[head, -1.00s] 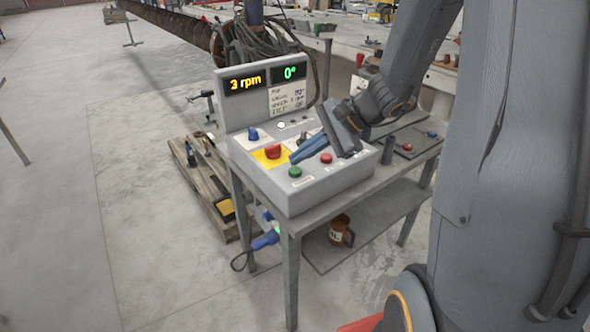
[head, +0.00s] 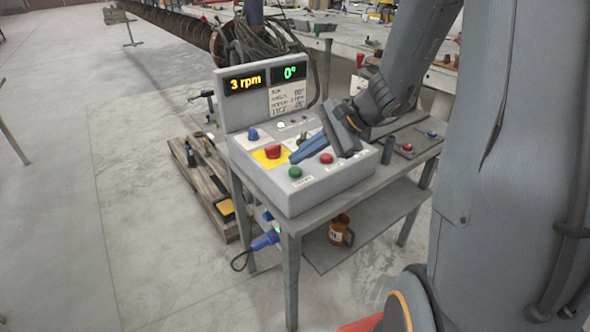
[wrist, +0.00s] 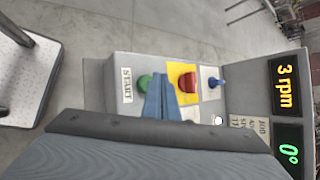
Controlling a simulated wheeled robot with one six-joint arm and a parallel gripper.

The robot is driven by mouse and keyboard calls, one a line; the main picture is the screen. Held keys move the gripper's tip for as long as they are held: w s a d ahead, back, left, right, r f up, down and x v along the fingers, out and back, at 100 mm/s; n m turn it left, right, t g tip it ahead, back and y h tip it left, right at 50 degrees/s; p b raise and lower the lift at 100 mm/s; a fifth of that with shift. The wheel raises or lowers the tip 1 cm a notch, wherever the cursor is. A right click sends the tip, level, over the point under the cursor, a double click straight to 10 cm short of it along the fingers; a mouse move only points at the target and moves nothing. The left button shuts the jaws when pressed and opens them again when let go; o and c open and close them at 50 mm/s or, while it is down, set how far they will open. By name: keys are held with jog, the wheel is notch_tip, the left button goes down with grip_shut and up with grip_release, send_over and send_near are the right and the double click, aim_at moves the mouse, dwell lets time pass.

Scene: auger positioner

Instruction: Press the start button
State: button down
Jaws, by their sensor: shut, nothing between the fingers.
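The green start button (head: 295,172) is at the front left of the grey control box (head: 325,187). In the wrist view the green button (wrist: 144,84) sits beside a label reading START (wrist: 127,85). My gripper (head: 293,157) is shut and empty, its blue fingers above the panel, pointing down and left. In the head view the fingertips are just behind the green button, near the red emergency button (head: 272,152). In the wrist view the fingers (wrist: 160,80) partly cover the green button's edge. I cannot tell whether they touch anything.
A second red button (head: 326,158) is right of the green one. A blue knob (head: 253,134) is at the back left. The display (head: 266,80) reads 3 rpm and 0°. The box stands on a grey table (head: 290,228); a pallet (head: 208,180) lies left.

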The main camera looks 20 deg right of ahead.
jog(key=shift+f, duration=0.15)
jog(key=shift+f+b, duration=0.3)
jog(key=shift+b, duration=0.05)
